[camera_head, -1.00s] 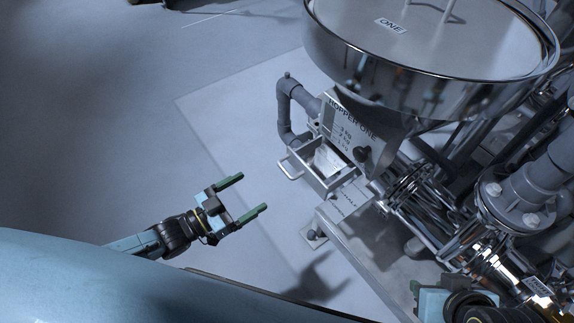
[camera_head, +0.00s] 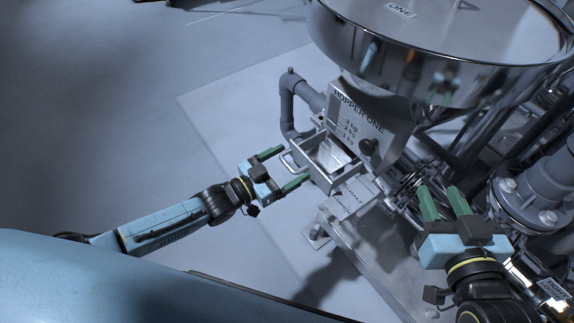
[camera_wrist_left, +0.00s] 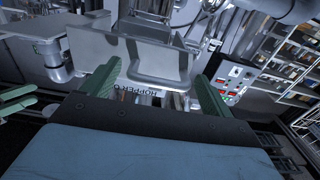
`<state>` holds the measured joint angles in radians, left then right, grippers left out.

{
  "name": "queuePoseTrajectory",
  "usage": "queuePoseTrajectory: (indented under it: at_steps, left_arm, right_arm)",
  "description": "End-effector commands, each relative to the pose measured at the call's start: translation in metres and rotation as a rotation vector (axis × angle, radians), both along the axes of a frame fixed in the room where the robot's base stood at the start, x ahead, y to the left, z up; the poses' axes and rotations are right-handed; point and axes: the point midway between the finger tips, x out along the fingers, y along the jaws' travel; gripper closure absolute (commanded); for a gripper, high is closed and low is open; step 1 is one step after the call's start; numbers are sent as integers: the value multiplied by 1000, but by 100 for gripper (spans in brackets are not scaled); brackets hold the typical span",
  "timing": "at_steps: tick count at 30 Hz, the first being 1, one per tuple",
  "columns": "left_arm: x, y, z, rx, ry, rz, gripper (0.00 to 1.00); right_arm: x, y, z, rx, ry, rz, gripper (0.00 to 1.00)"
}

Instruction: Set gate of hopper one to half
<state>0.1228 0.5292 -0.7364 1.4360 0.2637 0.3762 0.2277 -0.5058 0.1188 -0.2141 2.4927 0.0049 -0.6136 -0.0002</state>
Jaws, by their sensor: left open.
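Hopper one is a shiny round funnel (camera_head: 440,75) marked ONE. A flat plate lettered HALF (camera_head: 352,193) lies beside the box. My left gripper (camera_head: 295,163) is open at the handle; in the left wrist view its fingers (camera_wrist_left: 157,68) lie either side of the handle (camera_wrist_left: 158,84), not closed on it. My right gripper (camera_head: 438,188) is open and empty, right of the HALF plate.
A grey bent pipe (camera_head: 287,105) stands behind the box. A metal base (camera_head: 350,245) runs below the plate. Metal shafts and a flanged grey pipe (camera_head: 540,180) crowd the right side. The floor at left (camera_head: 140,130) is clear.

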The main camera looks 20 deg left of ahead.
Motion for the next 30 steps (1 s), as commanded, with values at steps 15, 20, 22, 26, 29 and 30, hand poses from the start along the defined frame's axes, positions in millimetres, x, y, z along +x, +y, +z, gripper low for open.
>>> queuePoseTrajectory:
  at_steps: [15,20,22,26,29,30]
  left_arm:
    - [2,-2,0,-1,-1,0,35]
    - [2,-2,0,0,-1,0,56]
    - [2,-2,0,0,-1,0,65]
    - [3,-1,0,0,-1,2,71]
    - [7,1,1,0,-2,16,71]
    - [10,2,1,0,-3,26,71]
  right_arm:
    - [1,1,4,6,-22,2,64]
    - [1,1,4,6,-22,2,64]
    - [1,1,4,6,-22,2,64]
    - [1,1,4,6,-21,2,64]
    - [1,1,3,3,-12,2,64]
    - [1,1,2,1,-4,1,64]
